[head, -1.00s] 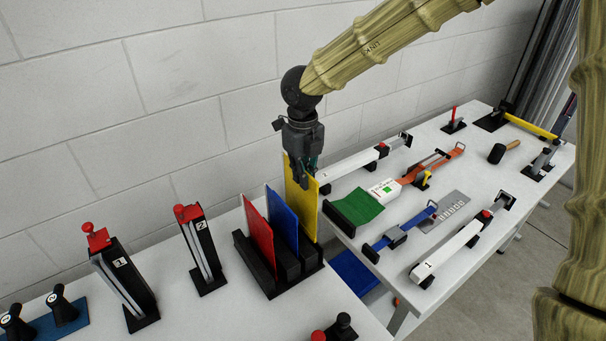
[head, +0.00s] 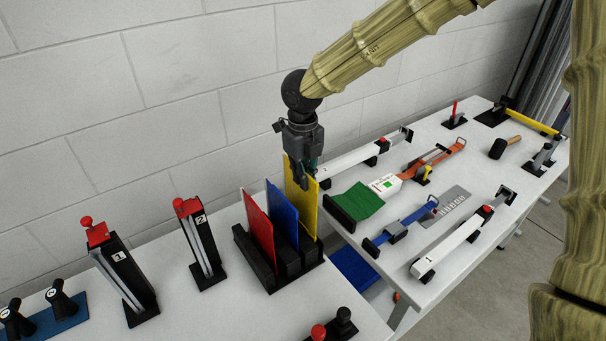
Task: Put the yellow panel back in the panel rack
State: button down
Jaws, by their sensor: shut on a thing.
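The yellow panel (head: 302,205) stands upright at the right end of the black panel rack (head: 271,284). Its lower edge is hidden behind the rack's right side and the blue panel, so I cannot tell whether it rests fully in its slot. My gripper (head: 306,178) points down and is shut on the top of the yellow panel. The red panel (head: 258,228) and the blue panel (head: 282,214) stand in the rack to its left, close by.
Two upright black devices with red knobs, labelled 1 (head: 119,257) and 2 (head: 197,232), stand left of the rack. Right of it, across a gap, a second table holds a green piece (head: 362,201), slide devices and a black mallet (head: 498,149).

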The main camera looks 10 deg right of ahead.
jog(key=shift+f+b, duration=0.8)
jog(key=shift+f, duration=1.85)
jog(key=c, duration=1.5)
grip_release()
jog(key=shift+c, duration=0.2)
notch_tip(320, 180, up, 12)
jog(key=shift+w, duration=0.1)
